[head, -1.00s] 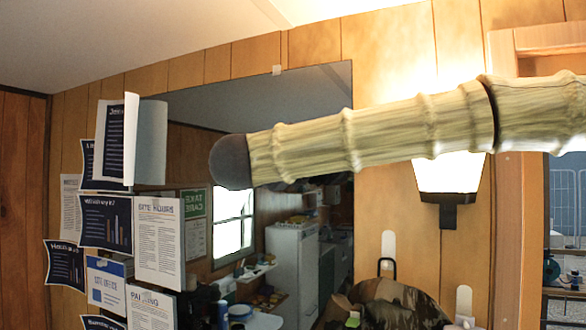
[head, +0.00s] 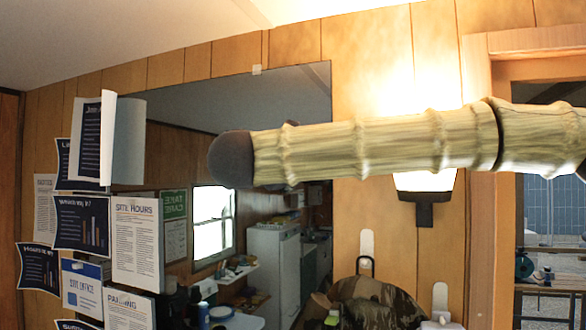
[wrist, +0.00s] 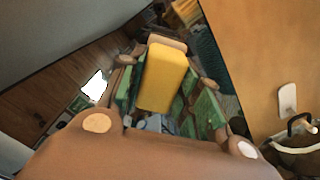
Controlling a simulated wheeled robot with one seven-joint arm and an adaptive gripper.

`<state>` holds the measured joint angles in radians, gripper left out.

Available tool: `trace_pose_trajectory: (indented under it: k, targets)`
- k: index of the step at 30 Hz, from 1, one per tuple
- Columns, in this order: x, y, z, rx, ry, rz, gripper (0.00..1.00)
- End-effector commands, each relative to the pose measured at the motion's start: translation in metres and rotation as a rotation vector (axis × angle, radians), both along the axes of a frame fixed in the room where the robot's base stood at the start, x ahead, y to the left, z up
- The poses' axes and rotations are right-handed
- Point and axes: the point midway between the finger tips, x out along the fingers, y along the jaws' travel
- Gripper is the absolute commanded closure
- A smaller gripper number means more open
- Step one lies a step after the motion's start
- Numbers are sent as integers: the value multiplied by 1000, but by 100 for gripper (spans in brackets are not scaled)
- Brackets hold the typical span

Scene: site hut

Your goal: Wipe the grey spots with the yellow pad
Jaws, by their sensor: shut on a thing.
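In the wrist view, my gripper (wrist: 165,74) is shut on the yellow pad (wrist: 163,80), a block with a paler tan top held between the fingers. A large mirror-like panel (head: 285,90) hangs on the wood wall in the head view, reflecting a room with a white fridge and a bright window. My pale, ribbed arm crosses in front of it and hides part of it. My gripper and the pad are not seen in the head view. I cannot make out any grey spots, nor whether the pad touches anything.
Papers and posters (head: 137,240) cover the wall left of the panel, some curling outward. A lit wall lamp (head: 425,195) is partly behind my arm. A camouflage bag (head: 375,300) hangs below it. A doorway or window frame (head: 480,250) stands at the right.

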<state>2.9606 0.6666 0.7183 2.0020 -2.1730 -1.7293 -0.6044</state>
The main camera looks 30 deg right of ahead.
Motion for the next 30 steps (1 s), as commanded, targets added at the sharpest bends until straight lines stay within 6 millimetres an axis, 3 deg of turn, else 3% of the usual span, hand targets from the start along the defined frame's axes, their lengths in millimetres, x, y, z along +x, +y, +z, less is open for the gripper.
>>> trace_pose_trajectory:
  k: [30]
  targets:
    - [46, 35, -1, -2, -1, 0, 86]
